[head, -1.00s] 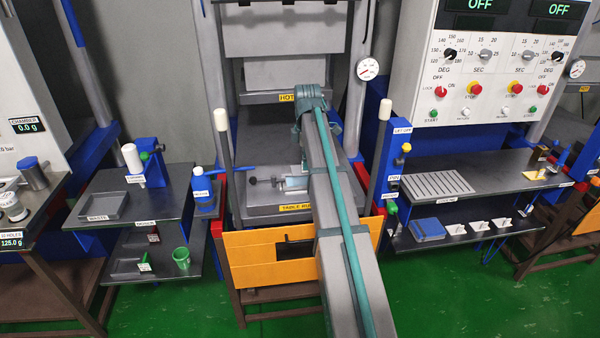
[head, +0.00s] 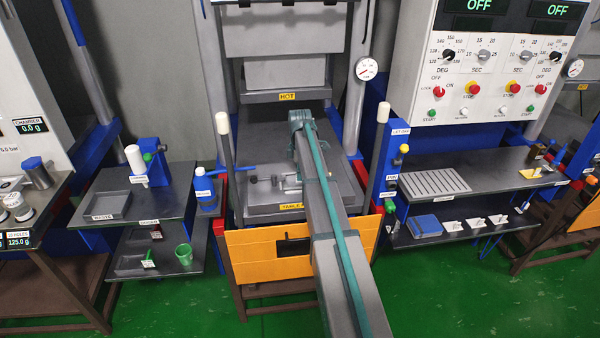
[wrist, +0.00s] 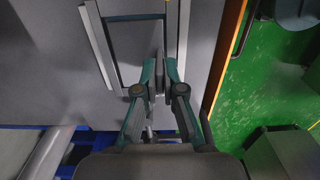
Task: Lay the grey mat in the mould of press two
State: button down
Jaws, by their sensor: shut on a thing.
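My gripper (wrist: 161,80) is shut on a thin grey piece (wrist: 160,50) seen nearly edge-on in the wrist view. It looks like the grey mat, but its full shape does not show. In the head view my arm reaches over the table (head: 262,140) of the middle press and hides my fingers and most of the mould area.
The hot upper block (head: 285,72) hangs above the table. An orange guard (head: 265,250) stands across the front, with upright posts (head: 225,140) at the sides. Small metal fittings (head: 265,180) lie left of my arm. A control cabinet (head: 490,70) and shelves flank the press on the right.

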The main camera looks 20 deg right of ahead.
jog(key=shift+f, duration=0.15)
jog(key=c, duration=1.3)
grip_release()
notch_tip(320, 180, up, 12)
jog(key=b, duration=0.3)
jog(key=shift+r, duration=0.2)
